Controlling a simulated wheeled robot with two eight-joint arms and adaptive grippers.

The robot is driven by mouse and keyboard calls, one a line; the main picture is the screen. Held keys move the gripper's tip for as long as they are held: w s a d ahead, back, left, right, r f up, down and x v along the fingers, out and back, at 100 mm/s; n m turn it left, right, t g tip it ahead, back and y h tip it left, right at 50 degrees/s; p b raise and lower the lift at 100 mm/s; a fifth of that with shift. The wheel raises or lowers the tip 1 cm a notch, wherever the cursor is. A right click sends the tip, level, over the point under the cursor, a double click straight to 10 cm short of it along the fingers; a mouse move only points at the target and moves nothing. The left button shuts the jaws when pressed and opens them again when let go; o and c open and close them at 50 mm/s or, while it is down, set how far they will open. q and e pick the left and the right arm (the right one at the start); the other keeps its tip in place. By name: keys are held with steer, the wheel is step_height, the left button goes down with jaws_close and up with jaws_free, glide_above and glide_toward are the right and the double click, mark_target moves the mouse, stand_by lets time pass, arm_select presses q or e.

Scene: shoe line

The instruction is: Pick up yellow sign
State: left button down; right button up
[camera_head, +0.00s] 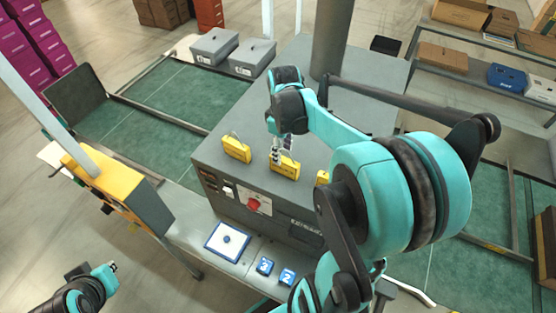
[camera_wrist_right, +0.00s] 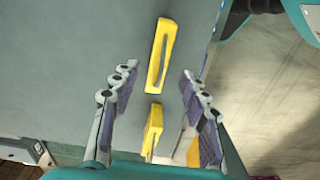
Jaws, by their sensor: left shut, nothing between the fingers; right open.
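Several yellow signs with thin handles stand on top of the grey machine box: a left one (camera_head: 236,148), a middle one (camera_head: 285,166), and a right one (camera_head: 322,177) partly hidden by my right arm. My right gripper (camera_head: 283,150) is just above and behind the middle sign in the head view. In the right wrist view my right gripper (camera_wrist_right: 160,105) is open, with one yellow sign (camera_wrist_right: 153,130) low between its fingers and another yellow sign (camera_wrist_right: 161,60) farther up. Contact cannot be told. My left gripper (camera_head: 110,269) is shut and empty at the lower left, far from the signs.
The grey machine box (camera_head: 222,178) has a red button (camera_head: 253,203) on its front. A white-and-blue plate (camera_head: 227,239) and blue number blocks (camera_head: 265,266) lie below it. A grey column (camera_head: 331,40) rises behind the signs. Grey bins (camera_head: 214,47) stand at the back.

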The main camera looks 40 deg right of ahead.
mark_target(285, 159)
steer(key=f, duration=0.7)
steer(key=shift+s+d, duration=0.15)
steer(key=shift+d, duration=0.1)
steer(key=shift+s, duration=0.15)
jaws_close()
